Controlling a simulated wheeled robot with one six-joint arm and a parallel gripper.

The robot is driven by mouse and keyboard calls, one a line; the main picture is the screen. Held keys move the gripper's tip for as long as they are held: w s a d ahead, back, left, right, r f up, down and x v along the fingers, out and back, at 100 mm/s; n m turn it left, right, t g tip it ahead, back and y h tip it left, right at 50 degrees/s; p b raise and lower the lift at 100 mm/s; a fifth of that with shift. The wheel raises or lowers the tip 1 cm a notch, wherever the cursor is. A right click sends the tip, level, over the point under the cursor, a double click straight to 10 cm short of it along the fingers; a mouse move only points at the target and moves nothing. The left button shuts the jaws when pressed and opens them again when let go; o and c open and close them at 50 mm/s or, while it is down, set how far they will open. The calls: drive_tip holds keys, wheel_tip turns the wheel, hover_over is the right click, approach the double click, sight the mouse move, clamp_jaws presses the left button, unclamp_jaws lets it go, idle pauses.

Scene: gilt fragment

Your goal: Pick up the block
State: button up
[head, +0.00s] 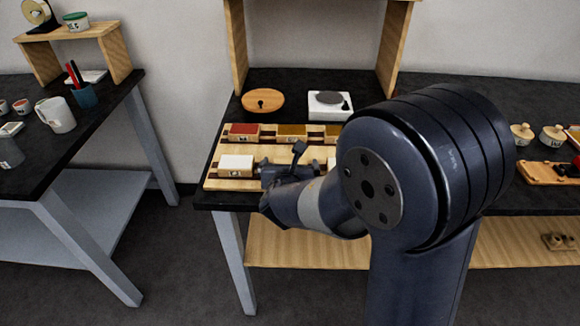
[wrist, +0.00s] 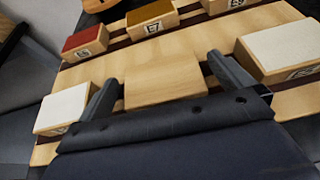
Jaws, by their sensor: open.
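My gripper (wrist: 163,69) is open in the wrist view, with one finger on each side of a plain wooden block (wrist: 166,88). The block has a pale wood top and sits on a wooden tray (wrist: 95,75). I cannot tell whether the fingers touch it. In the head view my gripper (head: 281,172) is over the front row of the tray (head: 213,183), and my arm hides much of this area, so the plain block cannot be made out there.
A white-topped block stands on each side, left (wrist: 65,110) and right (wrist: 282,50), close to the fingers. Behind are a red-topped block (wrist: 86,40) and a yellow-topped block (wrist: 152,18). A round wooden disc (head: 263,101) and a white device (head: 329,105) stand behind the tray.

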drive_tip(key=shift+w+f, duration=0.25)
drive_tip(key=shift+w, duration=0.25)
drive_tip(key=shift+c, duration=0.4)
drive_tip(key=c, duration=0.9)
